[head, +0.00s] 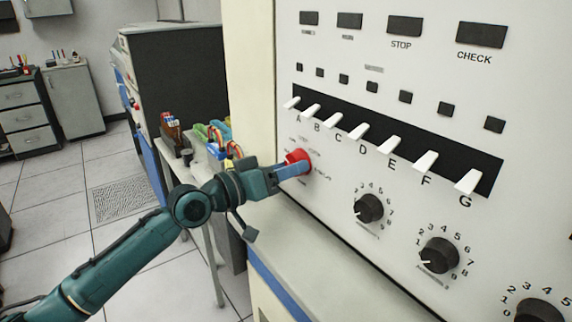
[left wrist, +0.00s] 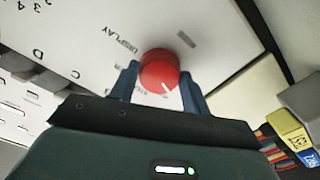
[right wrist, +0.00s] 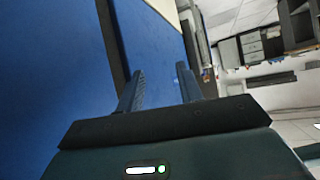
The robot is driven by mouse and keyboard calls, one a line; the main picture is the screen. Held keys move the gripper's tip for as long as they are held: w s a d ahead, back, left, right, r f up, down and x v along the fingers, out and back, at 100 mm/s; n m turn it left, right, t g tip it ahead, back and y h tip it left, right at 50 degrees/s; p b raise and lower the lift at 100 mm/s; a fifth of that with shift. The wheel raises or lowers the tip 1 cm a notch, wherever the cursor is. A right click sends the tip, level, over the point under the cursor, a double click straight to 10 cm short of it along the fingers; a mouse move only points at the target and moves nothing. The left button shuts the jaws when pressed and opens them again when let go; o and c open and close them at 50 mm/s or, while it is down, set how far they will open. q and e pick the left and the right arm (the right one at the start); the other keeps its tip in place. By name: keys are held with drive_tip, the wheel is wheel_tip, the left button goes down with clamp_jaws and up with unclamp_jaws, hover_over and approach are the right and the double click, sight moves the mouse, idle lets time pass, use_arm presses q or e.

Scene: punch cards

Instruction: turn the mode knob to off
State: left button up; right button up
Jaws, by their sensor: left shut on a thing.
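The red round mode knob (head: 298,157) sits at the left edge of the white console panel (head: 345,270). My left gripper (head: 293,169) is shut on it, with a blue finger across its front in the head view. In the left wrist view the knob (left wrist: 158,72) lies between the two fingers, and its white pointer line shows toward the lower right of its face. The word DISPLAY is readable beside it; other labels around it are partly hidden or too small. My right gripper (right wrist: 160,76) shows only in the right wrist view, fingers apart and empty.
A row of white lever switches (head: 358,131) runs above and right of the knob, with black dials (head: 369,208) below. A blue surface (right wrist: 55,70) fills the left of the right wrist view. A side table with colourful cables (head: 215,137) stands behind my left gripper.

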use_arm(q)
drive_tip(key=n+p, duration=0.1)
drive_tip(key=n, duration=0.2)
drive_tip(key=shift+n, duration=0.4)
use_arm(e)
drive_tip(key=shift+s+d+r, duration=0.1)
drive_tip(key=shift+d+r, duration=0.1)
drive_tip(key=shift+d, duration=0.25)
drive_tip(key=shift+a, duration=0.1)
use_arm(q)
drive_tip(key=o, duration=1)
